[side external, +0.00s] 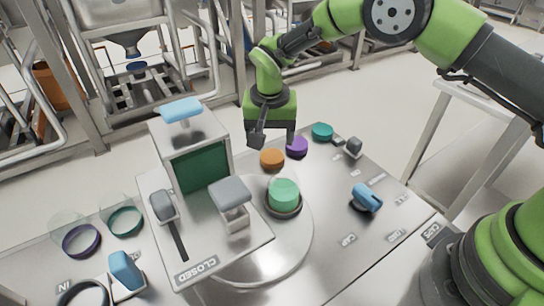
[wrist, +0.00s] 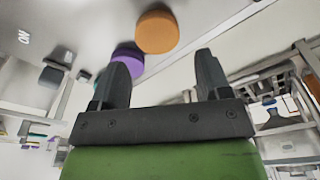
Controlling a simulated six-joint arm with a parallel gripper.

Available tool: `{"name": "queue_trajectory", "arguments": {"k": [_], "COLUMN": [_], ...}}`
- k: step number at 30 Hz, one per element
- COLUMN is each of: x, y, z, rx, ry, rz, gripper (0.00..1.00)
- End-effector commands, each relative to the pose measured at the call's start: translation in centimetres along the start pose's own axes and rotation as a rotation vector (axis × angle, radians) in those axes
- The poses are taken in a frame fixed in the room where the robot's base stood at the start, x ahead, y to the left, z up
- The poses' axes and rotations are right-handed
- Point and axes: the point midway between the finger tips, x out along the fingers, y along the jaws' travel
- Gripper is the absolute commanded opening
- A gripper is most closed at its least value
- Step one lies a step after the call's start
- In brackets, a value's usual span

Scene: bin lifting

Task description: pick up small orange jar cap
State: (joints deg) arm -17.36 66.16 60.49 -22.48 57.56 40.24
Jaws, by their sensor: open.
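The small orange jar cap (side external: 272,158) lies flat on the steel table, left of a purple cap (side external: 297,146). In the wrist view the orange cap (wrist: 157,31) shows beyond the fingertips, between them in the picture's width. My gripper (side external: 274,142) is open and empty, above the table near the orange cap and apart from it. In the wrist view, the left finger of my gripper (wrist: 162,65) partly covers the purple cap (wrist: 128,56).
A teal cap (side external: 322,131) lies behind the purple one. A green cap (side external: 284,194) sits in a dark ring on the round plate (side external: 300,245). A steel box with a green window (side external: 203,167) stands to the left. A blue knob (side external: 367,197) stands to the right.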

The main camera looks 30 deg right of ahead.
Motion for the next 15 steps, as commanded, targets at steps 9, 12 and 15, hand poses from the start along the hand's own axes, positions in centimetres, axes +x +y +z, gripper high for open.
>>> {"name": "queue_trajectory", "arguments": {"k": [9, 12, 15], "x": [3.8, 5.1, 5.7], "y": [0.4, 0.4, 0.3], "z": [0.2, 0.1, 0.1], "rx": [0.000, 0.000, 0.000], "ry": [-0.002, -0.001, 0.000], "rz": [0.002, 0.000, -0.001], "gripper": [0.70, 0.70, 0.70]}}
